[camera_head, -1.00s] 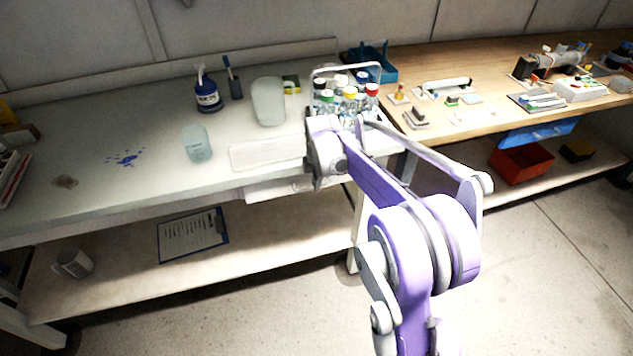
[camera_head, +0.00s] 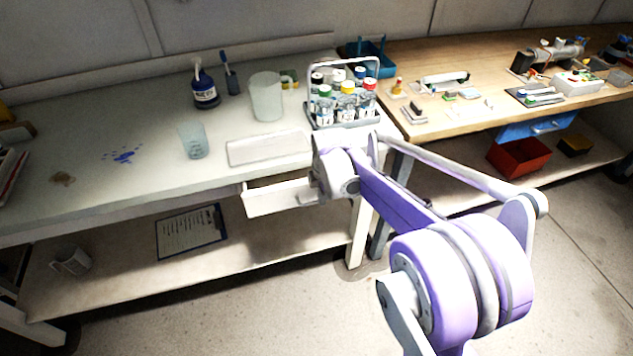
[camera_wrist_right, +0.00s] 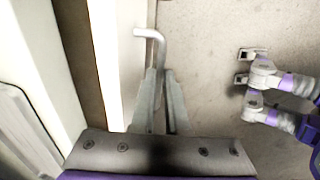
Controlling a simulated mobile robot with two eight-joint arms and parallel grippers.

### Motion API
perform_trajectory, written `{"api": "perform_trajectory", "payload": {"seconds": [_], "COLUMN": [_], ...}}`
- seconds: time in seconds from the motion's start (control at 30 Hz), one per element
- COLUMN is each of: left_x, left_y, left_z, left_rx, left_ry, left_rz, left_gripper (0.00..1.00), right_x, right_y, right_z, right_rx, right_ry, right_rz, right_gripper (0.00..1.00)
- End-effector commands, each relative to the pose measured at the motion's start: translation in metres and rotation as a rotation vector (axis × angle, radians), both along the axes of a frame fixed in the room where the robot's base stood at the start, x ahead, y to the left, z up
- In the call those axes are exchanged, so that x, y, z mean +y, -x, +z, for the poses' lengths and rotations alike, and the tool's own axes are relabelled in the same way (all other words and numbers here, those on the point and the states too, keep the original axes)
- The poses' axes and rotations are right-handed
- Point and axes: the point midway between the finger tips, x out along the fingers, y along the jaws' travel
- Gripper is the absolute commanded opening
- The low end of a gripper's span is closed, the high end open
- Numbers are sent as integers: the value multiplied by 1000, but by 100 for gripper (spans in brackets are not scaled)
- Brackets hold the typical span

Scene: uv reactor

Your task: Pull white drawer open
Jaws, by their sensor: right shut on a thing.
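The white drawer (camera_head: 278,199) sits under the front edge of the white table and stands partly open, with a dark gap visible behind its front panel. It also shows in the right wrist view as a pale panel (camera_wrist_right: 118,60). My right gripper (camera_head: 310,190) is at the right part of the drawer front. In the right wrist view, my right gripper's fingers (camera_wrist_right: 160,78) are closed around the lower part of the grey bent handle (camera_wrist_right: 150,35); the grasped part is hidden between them. My left gripper is not in view.
On the white table (camera_head: 80,190) stand a bottle rack (camera_head: 345,122), a clear beaker (camera_head: 266,98), a glass (camera_head: 193,141) and a blue-labelled bottle (camera_head: 205,90). A lower shelf holds a clipboard (camera_head: 190,232) and a mug (camera_head: 70,262). Floor before the drawer is clear.

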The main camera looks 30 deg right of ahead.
Motion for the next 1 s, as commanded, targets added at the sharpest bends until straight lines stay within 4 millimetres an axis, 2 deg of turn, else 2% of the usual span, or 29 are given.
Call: {"api": "perform_trajectory", "payload": {"seconds": [0.03, 0.2, 0.5, 0.73, 1.0], "left_x": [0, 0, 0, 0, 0], "left_y": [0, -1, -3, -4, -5], "left_z": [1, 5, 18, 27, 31], "left_rx": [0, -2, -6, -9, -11], "left_ry": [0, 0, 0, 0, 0], "left_rz": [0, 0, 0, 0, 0], "left_gripper": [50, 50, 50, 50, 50], "right_x": [3, 14, 32, 40, 45], "right_y": [15, 62, 134, 170, 187], "right_z": [1, 1, 2, 1, 1], "right_rx": [1, 0, 0, 0, -1], "right_ry": [1, 1, 1, 1, 1], "right_rz": [0, -1, -1, -1, 0], "right_gripper": [0, 0, 0, 0, 0]}}
